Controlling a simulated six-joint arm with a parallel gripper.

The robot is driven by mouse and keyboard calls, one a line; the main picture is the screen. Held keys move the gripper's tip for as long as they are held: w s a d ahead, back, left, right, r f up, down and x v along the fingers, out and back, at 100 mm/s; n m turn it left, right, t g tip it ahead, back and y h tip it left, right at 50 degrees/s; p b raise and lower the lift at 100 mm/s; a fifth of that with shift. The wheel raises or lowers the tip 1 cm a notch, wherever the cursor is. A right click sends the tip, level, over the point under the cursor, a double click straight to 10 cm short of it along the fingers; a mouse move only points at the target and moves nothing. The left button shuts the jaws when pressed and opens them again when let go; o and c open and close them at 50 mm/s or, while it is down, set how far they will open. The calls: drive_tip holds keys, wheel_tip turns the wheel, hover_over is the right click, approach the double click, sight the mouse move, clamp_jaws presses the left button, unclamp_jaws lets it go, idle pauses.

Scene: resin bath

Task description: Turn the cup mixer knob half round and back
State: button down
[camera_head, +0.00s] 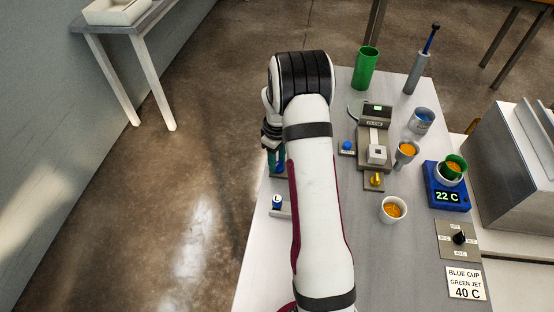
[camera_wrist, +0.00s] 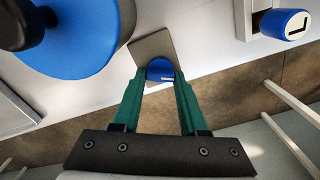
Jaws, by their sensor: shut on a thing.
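My gripper (camera_wrist: 160,88) has green fingers and is shut on a small blue knob (camera_wrist: 160,69) with a pale mark on its front edge. The knob sits at a grey square plate (camera_wrist: 152,45) by the table's edge. I take this for the cup mixer knob; its lettering is not readable. In the head view my gripper (camera_head: 275,160) is at the table's left edge, and a bit of blue shows by its fingers. My arm hides part of the table there.
A second blue knob marked L (camera_head: 277,202) stands nearby on the left edge. A large blue round thing (camera_wrist: 78,38) is close on the wrist view's left. A black dial (camera_head: 459,238), a blue 22 C unit (camera_head: 447,197) and several cups stand to the right.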

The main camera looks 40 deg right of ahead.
drive_tip(key=m, duration=0.7)
drive_tip(key=shift+d, duration=0.15)
drive_tip(key=m, duration=0.4)
drive_tip(key=shift+s, duration=0.1)
drive_tip(key=m, duration=0.3)
drive_tip(key=shift+d+m, duration=0.1)
drive_tip(key=shift+m, duration=0.2)
drive_tip(key=m, duration=0.3)
drive_tip(key=shift+s+m, duration=0.1)
drive_tip(key=shift+m, duration=0.2)
drive_tip(key=m, duration=0.3)
drive_tip(key=shift+m, duration=0.4)
drive_tip(key=m, duration=0.4)
drive_tip(key=shift+s, duration=0.1)
drive_tip(key=shift+m, duration=1.9)
